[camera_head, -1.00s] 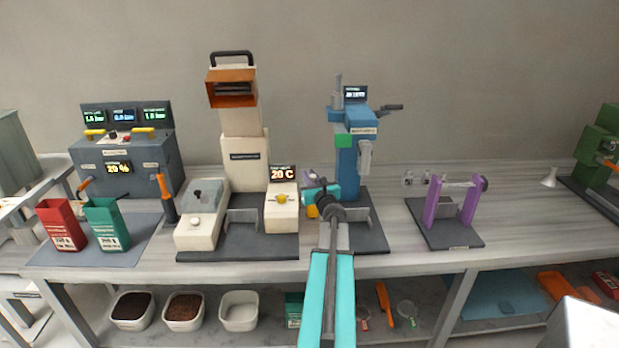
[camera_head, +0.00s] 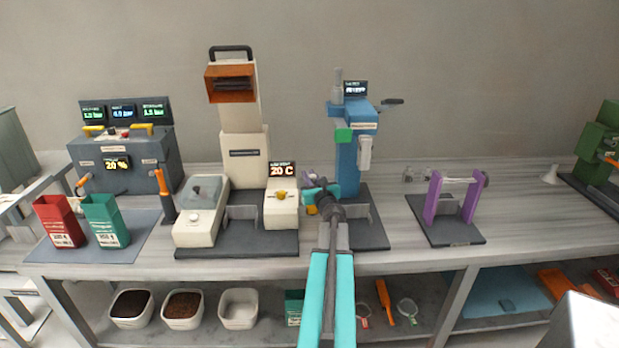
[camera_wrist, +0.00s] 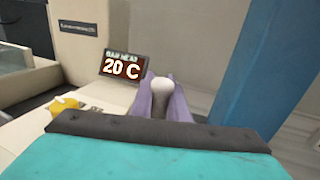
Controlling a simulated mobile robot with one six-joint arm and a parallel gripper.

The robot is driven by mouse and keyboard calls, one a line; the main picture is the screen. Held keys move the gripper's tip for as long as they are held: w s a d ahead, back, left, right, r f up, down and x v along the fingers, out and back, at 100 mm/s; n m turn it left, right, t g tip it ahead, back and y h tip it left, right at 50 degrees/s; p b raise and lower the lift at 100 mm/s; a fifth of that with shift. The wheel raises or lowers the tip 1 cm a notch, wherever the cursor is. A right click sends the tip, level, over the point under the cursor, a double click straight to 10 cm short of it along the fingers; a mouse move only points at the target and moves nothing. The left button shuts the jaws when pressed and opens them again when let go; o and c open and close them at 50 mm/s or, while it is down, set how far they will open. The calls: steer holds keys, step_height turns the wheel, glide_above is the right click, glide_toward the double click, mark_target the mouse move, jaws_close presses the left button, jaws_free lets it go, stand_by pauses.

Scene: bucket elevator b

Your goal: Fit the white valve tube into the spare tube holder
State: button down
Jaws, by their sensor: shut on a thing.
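My gripper (camera_wrist: 163,98) is shut on the white valve tube (camera_wrist: 162,84), whose pale rounded end shows between the two purple-grey fingers in the wrist view. The rest of the tube is hidden by the fingers and the teal gripper body. In the head view my gripper (camera_head: 313,181) is in front of the blue machine (camera_head: 347,170), just right of the 20 C display, and the tube cannot be made out there. I cannot tell for sure which thing is the spare tube holder; a purple two-post stand (camera_head: 431,204) with a pale crossbar stands to the right on the bench.
The cream machine (camera_head: 242,160) with the 20 C display (camera_head: 282,169) stands close left of my gripper. The blue column (camera_wrist: 250,65) is close on its right. Bare bench shows right of that stand.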

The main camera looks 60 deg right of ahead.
steer(key=shift+f, duration=0.25)
steer(key=c, duration=1.6)
jaws_free()
steer(key=shift+s, duration=0.1)
steer(key=v, duration=1.1)
steer(key=shift+s+a+r, duration=0.15)
steer(key=shift+s+a, duration=0.05)
steer(key=shift+s, duration=0.05)
steer(key=p+v, duration=0.1)
steer(key=p, duration=0.2)
steer(key=shift+s+a+p, duration=0.2)
steer(key=shift+p, duration=0.2)
